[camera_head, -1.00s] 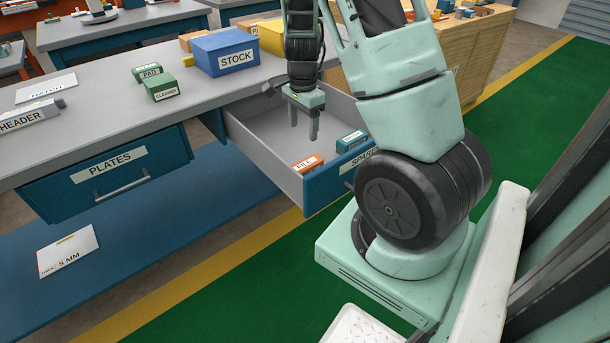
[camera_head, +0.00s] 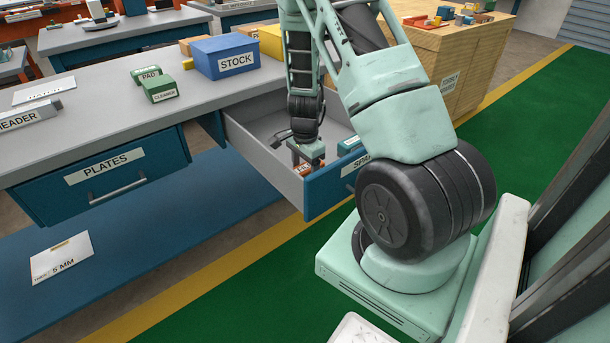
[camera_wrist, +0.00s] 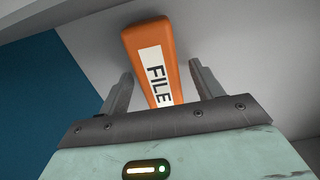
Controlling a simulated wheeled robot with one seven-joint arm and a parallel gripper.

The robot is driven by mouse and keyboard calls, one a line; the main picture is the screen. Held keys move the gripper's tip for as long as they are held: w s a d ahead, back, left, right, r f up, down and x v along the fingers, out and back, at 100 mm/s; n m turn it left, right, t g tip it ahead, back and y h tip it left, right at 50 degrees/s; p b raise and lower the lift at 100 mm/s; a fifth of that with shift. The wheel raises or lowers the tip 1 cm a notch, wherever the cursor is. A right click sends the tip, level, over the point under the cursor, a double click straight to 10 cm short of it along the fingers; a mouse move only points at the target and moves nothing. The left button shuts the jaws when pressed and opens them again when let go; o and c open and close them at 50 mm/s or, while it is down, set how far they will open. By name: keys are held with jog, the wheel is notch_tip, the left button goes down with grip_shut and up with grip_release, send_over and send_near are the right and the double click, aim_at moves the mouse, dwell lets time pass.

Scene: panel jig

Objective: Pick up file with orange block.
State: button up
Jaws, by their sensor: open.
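The orange block labelled FILE (camera_wrist: 150,55) lies on the floor of the open drawer. In the wrist view it sits between the two open fingers of my gripper (camera_wrist: 160,88), with a gap showing on each side. In the head view my gripper (camera_head: 309,164) is low inside the drawer, at its front left. There the orange block (camera_head: 303,168) is mostly hidden by the gripper.
The open drawer (camera_head: 250,150) has a blue front panel (camera_head: 325,190). A teal block (camera_head: 348,145) lies in it to the right. The blue STOCK bin (camera_head: 225,55) and green boxes (camera_head: 160,89) stand on the grey bench. The PLATES drawer (camera_head: 105,170) is shut.

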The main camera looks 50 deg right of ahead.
aim_at(305, 167)
jog(key=shift+f, duration=0.15)
jog(key=c, duration=1.3)
notch_tip(305, 167, up, 10)
jog(key=shift+r+p, duration=0.1)
jog(key=shift+p, duration=1.1)
jog(key=o, duration=0.4)
jog(key=shift+c, duration=0.3)
